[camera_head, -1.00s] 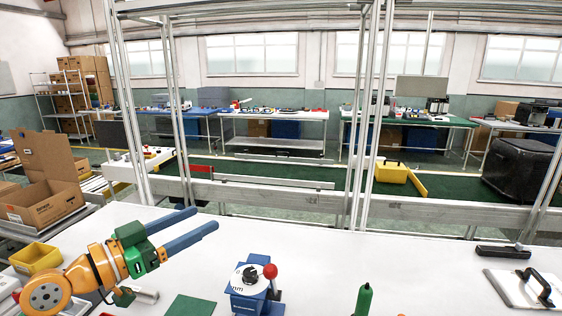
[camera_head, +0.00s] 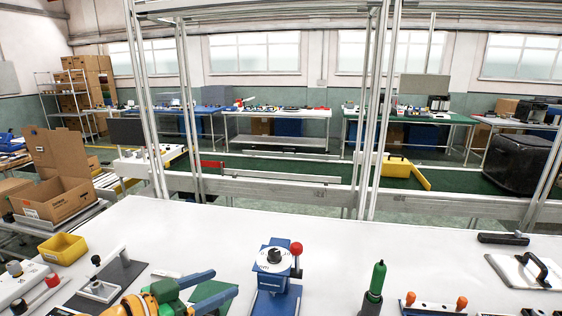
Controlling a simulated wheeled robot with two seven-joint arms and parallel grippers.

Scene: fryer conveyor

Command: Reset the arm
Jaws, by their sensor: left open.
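My left gripper (camera_head: 203,293) shows low in the head view, left of the middle, with blue fingers and a green body. It is open and empty, just above the white table (camera_head: 330,235). It lies left of the blue device with a dial and red ball knob (camera_head: 271,268) and partly covers a flat green plate (camera_head: 222,298). My orange arm link is cut off by the lower frame edge. My right gripper is not in view.
A yellow bin (camera_head: 62,249) and a grey clamp fixture (camera_head: 105,278) stand at left. A green-handled tool (camera_head: 375,285) stands right of the device. A white plate with a black handle (camera_head: 530,268) lies at right. The table's middle back is clear.

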